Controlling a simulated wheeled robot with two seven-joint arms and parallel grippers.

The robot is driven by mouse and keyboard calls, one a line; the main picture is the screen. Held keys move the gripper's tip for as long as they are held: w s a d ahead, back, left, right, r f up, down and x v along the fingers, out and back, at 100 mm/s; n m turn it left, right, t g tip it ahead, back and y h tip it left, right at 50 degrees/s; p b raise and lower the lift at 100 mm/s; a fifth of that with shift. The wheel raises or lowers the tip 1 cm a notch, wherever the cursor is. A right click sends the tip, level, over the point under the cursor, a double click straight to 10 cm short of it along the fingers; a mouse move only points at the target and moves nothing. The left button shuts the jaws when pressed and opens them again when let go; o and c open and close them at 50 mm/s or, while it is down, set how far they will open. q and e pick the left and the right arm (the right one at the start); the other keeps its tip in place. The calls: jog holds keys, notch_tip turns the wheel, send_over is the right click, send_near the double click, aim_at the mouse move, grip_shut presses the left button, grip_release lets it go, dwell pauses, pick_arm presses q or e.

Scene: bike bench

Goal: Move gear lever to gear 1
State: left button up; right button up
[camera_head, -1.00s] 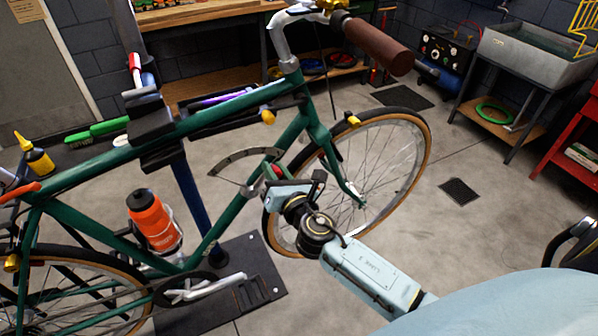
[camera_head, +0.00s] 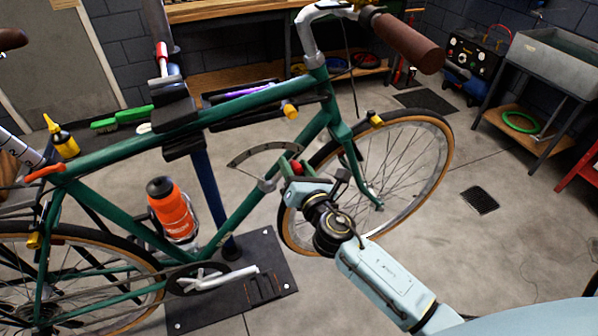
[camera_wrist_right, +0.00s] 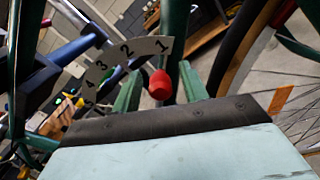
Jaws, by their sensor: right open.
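The gear lever's red knob (camera_head: 297,167) is by the down tube of the green bike, at the right end of a curved number plate (camera_head: 257,153). In the right wrist view the knob (camera_wrist_right: 160,85) is just below the number 1 on the plate (camera_wrist_right: 128,52). My right gripper (camera_head: 295,174) is open at the lever. Its two green fingers (camera_wrist_right: 160,92) stand either side of the knob, with gaps visible. The lever's shaft is mostly hidden. My left gripper is out of view.
The bike's front wheel (camera_head: 395,175) is close to the right of my right gripper. An orange bottle (camera_head: 172,210) sits on the frame to the left. A black stand base (camera_head: 262,268) is on the floor below. Open floor lies to the right.

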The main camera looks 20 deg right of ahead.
jog(key=shift+s, duration=0.3)
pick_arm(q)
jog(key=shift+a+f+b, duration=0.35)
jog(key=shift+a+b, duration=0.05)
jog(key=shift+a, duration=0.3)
pick_arm(e)
jog(key=s, duration=1.2)
jog(key=shift+s, duration=0.35)
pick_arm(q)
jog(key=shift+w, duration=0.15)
